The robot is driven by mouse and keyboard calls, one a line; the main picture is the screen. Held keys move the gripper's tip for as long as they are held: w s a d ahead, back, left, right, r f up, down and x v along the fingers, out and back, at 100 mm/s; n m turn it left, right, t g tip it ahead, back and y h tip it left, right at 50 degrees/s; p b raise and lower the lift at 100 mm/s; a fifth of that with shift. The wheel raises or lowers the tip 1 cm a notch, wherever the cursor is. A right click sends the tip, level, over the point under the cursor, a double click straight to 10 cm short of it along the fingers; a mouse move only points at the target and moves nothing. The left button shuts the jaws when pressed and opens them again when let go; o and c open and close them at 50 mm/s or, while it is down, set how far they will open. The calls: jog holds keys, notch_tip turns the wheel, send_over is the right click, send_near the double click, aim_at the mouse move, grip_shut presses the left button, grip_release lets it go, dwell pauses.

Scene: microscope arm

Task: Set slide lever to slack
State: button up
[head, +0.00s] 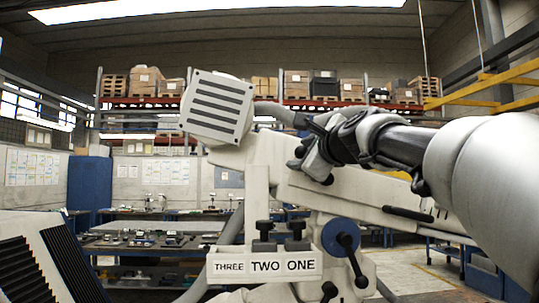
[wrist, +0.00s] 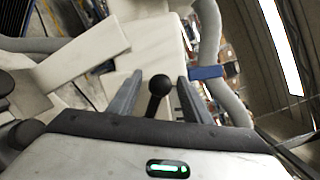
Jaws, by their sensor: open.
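In the wrist view a black ball knob (wrist: 159,85) on a short dark stem stands between the two fingers of my open gripper (wrist: 160,80). Gaps show on both sides of the knob, so the fingers do not appear closed on it. In the head view my gripper (head: 311,168) is at the upper part of the white microscope arm (head: 345,195) and hides what lies between its fingers. No "slack" marking is readable, and I cannot tell for sure that this knob is the slide lever.
Below my gripper are a panel marked THREE, TWO, ONE (head: 266,266), two black knobs (head: 280,235) and a blue disc (head: 341,238) with a black crank. A louvred white box (head: 217,107) tops the arm. A blue band (wrist: 205,72) wraps a grey hose.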

grip_shut()
